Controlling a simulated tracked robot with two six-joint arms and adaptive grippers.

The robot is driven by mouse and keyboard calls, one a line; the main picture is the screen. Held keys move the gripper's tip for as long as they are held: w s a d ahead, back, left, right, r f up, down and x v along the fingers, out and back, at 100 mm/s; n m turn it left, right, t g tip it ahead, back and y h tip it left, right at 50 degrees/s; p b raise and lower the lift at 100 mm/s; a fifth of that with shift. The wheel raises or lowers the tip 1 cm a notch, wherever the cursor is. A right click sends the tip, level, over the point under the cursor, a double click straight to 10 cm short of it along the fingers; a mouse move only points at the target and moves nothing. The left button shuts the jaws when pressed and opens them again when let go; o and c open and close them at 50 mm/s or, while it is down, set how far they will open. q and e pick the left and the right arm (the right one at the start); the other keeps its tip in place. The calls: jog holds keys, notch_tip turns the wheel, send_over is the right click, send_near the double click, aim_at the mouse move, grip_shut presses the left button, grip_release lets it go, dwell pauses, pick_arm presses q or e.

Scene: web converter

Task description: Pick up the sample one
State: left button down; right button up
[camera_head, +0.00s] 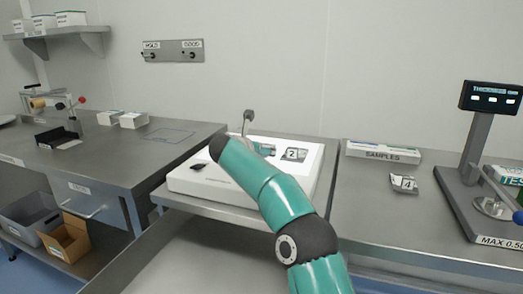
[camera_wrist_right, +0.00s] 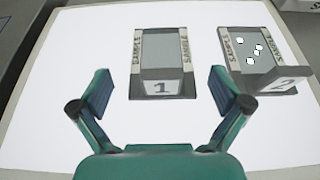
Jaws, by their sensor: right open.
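Sample one (camera_wrist_right: 162,62) is a grey flat piece with pale "SAMPLE" strips along its sides and a tilted tab marked 1. It lies on the bright white light panel (camera_wrist_right: 60,115) in the right wrist view. My right gripper (camera_wrist_right: 161,83) is open, with one finger on each side of sample one's near end, apart from it. Sample two (camera_wrist_right: 262,60), with several white spots, lies just right of the right finger. In the head view my right arm hides sample one, while sample two (camera_head: 294,155) shows. My left gripper is not in view.
The light panel (camera_head: 185,183) has a dark piece (camera_head: 198,168) at its left corner. To the right are another marked sample (camera_head: 403,183), a SAMPLES box (camera_head: 383,152) and a thickness gauge (camera_head: 470,150). A steel table (camera_head: 110,160) with small white boxes stands left.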

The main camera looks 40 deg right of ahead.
jog(key=c, duration=1.2)
jog(key=shift+r, duration=0.15)
